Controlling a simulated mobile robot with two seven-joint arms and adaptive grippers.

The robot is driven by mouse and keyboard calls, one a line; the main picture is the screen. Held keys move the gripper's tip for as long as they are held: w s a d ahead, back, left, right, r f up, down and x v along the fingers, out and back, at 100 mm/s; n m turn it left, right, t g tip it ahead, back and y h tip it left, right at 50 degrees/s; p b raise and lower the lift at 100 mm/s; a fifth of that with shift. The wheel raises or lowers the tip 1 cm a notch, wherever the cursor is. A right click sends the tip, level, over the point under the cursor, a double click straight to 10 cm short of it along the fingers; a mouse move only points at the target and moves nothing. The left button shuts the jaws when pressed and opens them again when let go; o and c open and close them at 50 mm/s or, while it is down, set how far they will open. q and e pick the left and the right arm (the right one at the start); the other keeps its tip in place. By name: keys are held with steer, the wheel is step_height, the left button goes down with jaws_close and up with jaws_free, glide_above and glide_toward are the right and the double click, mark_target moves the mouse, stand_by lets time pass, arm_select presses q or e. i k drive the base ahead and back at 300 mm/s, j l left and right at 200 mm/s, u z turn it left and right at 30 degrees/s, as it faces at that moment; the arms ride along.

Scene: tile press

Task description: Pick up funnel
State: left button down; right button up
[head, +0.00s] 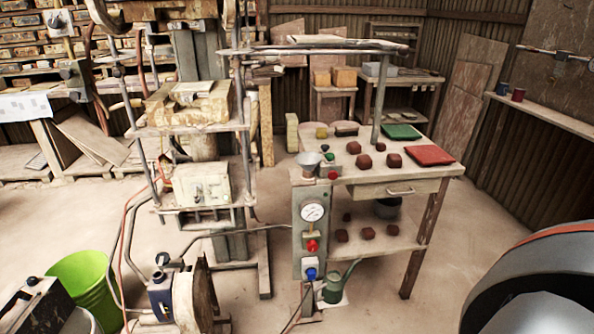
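A small grey funnel (308,160) shows in the head view, wide mouth up, at the left end of the work table (392,187). It stands just behind the top of the grey control post with the gauge. A small green-topped item and a red piece are close to its right. I cannot tell what holds the funnel upright. Neither of my grippers shows in this view.
The tile press (203,184) stands left of the table. The control post has a gauge (313,211). Dark red blocks (394,160), a green tray (401,132) and a red tray (430,155) lie on the table. A green watering can (333,287) and green bucket (84,285) stand below.

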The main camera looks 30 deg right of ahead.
mark_target(307, 161)
steer(key=i+l, duration=0.1)
steer(key=l, duration=0.8)
steer(key=i+l+u, duration=0.1)
steer(key=l, duration=0.75)
steer(key=l+u, duration=0.1)
steer(key=l, duration=0.8)
steer(key=i, duration=0.05)
